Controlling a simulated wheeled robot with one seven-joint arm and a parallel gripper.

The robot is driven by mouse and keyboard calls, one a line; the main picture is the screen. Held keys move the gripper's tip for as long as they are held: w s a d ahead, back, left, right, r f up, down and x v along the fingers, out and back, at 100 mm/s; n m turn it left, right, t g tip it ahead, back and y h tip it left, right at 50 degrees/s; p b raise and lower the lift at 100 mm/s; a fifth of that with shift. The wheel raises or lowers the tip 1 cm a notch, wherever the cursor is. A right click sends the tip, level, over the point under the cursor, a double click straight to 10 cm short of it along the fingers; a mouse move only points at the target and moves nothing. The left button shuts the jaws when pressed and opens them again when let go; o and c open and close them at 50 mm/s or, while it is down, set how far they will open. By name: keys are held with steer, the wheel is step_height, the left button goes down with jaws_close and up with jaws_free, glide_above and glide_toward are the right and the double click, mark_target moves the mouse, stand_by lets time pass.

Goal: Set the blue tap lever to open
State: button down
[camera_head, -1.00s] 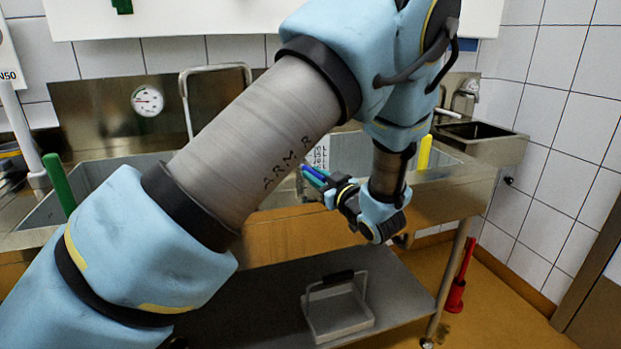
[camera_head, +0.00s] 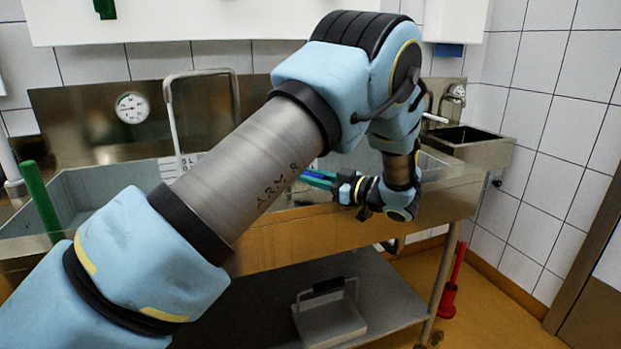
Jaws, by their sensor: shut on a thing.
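My gripper (camera_head: 332,182) is at the front edge of the steel sink basin, right of the picture's middle. Its fingers point left and lie nearly level. It is shut on a narrow blue piece, which looks like the blue tap lever (camera_head: 317,176); teal-green shows along it. Only a short length of the lever shows at the fingertips. The tap body and the lever's pivot are hidden behind my forearm, so I cannot tell the lever's exact setting.
The steel sink (camera_head: 92,187) has a dial gauge (camera_head: 132,108) on its back panel. A green handle (camera_head: 41,200) leans at the left. A tray with a handle (camera_head: 329,318) sits on the lower shelf. A small basin (camera_head: 470,142) and red-handled tool (camera_head: 450,290) are at right.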

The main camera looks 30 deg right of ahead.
steer(key=c, duration=0.8)
jaws_free()
steer(key=shift+o, duration=0.2)
steer(key=b+v, duration=0.2)
steer(key=v, duration=0.8)
steer(key=shift+s+d, duration=0.2)
steer(key=shift+s, duration=0.15)
